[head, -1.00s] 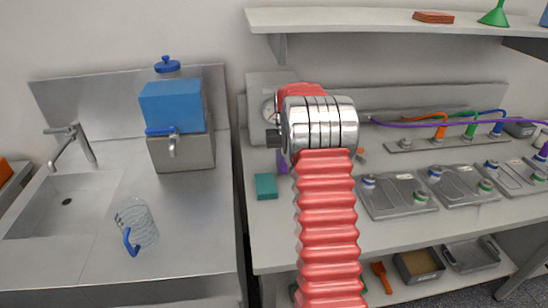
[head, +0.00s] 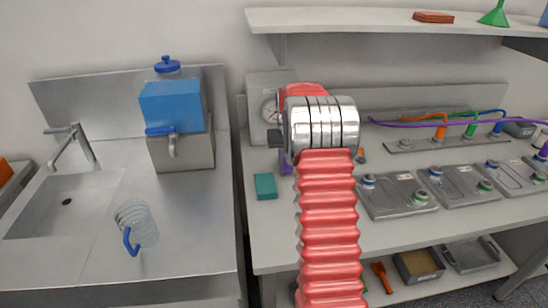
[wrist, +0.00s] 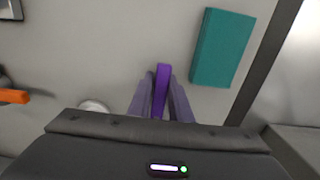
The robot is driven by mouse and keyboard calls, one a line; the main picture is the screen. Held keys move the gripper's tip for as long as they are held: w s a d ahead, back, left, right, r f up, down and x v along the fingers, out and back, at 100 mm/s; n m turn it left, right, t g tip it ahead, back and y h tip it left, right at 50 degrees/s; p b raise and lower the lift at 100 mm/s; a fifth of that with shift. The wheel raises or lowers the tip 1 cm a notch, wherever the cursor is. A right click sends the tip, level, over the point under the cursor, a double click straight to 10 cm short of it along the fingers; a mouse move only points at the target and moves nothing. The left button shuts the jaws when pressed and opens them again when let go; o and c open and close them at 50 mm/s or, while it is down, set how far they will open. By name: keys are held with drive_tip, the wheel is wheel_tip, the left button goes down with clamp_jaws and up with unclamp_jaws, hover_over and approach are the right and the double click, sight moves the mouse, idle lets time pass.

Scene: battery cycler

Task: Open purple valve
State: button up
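The purple valve handle (wrist: 161,88) is a narrow upright bar in the wrist view. My gripper (wrist: 161,80) has its two grey-purple fingers close along both sides of the handle and appears shut on it. The handle's tip sticks out a little past the fingertips. In the head view only a small purple piece of the handle (head: 286,162) shows just left of my arm. The valve body and my fingers are mostly hidden behind my wrist there.
A teal box (head: 265,186) lies on the bench close by; it also shows right of my fingers in the wrist view (wrist: 222,47). An orange handle (wrist: 12,96) is at the left. Trays (head: 397,195) cover the bench at right.

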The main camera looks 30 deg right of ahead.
drive_tip(key=shift+o, duration=0.4)
drive_tip(key=shift+w+d+r, duration=0.15)
drive_tip(key=shift+d+r, duration=0.05)
drive_tip(key=shift+d, duration=0.05)
drive_tip(key=shift+o, duration=0.8)
drive_tip(key=shift+d+r, duration=0.1)
drive_tip(key=shift+r, duration=3.75)
drive_tip(key=shift+s, duration=0.2)
